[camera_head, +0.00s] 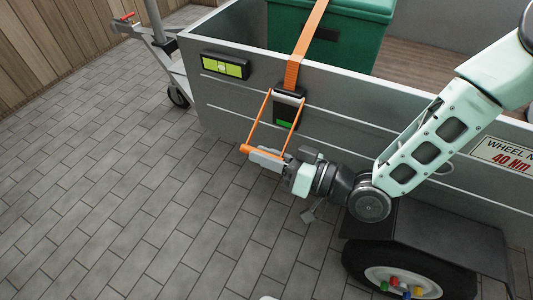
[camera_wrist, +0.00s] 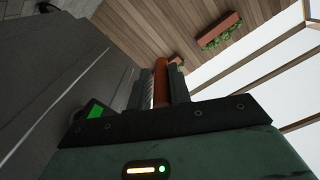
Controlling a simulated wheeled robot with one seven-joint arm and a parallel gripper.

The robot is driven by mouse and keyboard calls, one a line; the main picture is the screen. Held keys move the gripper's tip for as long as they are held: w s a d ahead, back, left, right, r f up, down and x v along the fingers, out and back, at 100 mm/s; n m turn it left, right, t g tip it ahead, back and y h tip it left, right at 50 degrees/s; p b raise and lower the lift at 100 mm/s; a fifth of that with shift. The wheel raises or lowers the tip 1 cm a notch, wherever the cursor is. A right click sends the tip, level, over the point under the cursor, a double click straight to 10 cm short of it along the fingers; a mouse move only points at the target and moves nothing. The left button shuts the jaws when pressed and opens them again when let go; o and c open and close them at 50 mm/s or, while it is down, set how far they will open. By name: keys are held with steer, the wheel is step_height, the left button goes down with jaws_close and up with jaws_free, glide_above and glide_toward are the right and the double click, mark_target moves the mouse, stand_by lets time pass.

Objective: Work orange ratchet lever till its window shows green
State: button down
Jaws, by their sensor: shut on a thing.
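The orange ratchet lever (camera_head: 259,120) is a frame hinged on a dark ratchet body (camera_head: 288,97) on the trailer's grey side wall. It stands out from the wall, tilted downward. Its cross bar (camera_head: 247,149) is between the fingers of my gripper (camera_head: 268,158), which is shut on it. In the wrist view the orange bar (camera_wrist: 161,80) shows between the two dark fingers. The window (camera_head: 285,124) low on the ratchet body shows green. A green patch (camera_wrist: 96,112) also shows at the left in the wrist view.
An orange strap (camera_head: 306,45) runs from the ratchet over a green box (camera_head: 345,35) in the trailer. A yellow-green level (camera_head: 224,66) is on the wall to the left. A trailer wheel (camera_head: 405,275) is below my arm. Paving at the left is clear.

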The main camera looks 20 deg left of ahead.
steer(key=c, duration=1.4)
jaws_free()
steer(key=shift+o, duration=0.2)
steer(key=s+d+p, duration=0.1)
steer(key=d+p, duration=0.1)
steer(key=d, duration=1.5)
steer(key=shift+s+d+p, duration=0.2)
steer(key=shift+d+p, duration=0.05)
steer(key=shift+p, duration=0.15)
